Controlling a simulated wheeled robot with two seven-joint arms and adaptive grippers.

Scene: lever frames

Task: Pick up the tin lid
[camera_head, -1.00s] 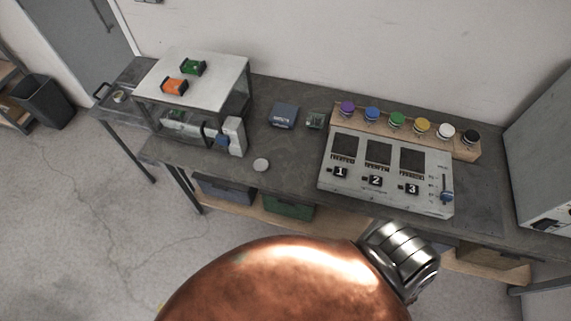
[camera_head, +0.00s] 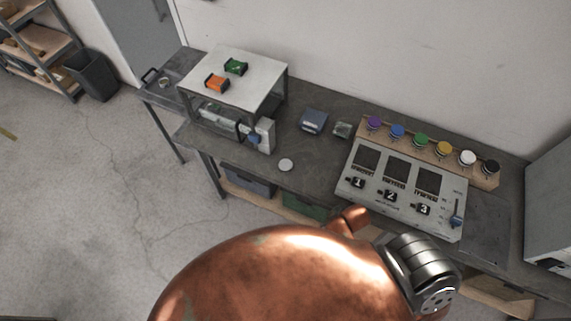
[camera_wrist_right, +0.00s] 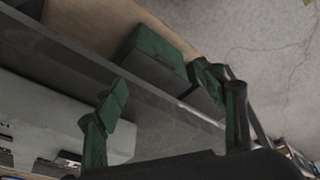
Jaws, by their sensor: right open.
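The likely tin lid is a small round pale disc (camera_head: 286,165) lying flat near the front edge of the dark workbench (camera_head: 310,178), left of the control panel. In the right wrist view my right gripper (camera_wrist_right: 160,80) is open, with its two green-padded fingers apart and nothing between them. The bench edge and a green bin (camera_wrist_right: 155,50) show beyond the fingers. I cannot make out the disc in the wrist view. Neither gripper shows in the head view.
A control panel (camera_head: 350,192) with numbered switches stands right of the disc, with a row of coloured knobs behind. A white-topped stand (camera_head: 250,75) carries an orange and a green block. A blue box (camera_head: 313,121) sits behind the disc. Bins (camera_head: 305,207) sit below the bench.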

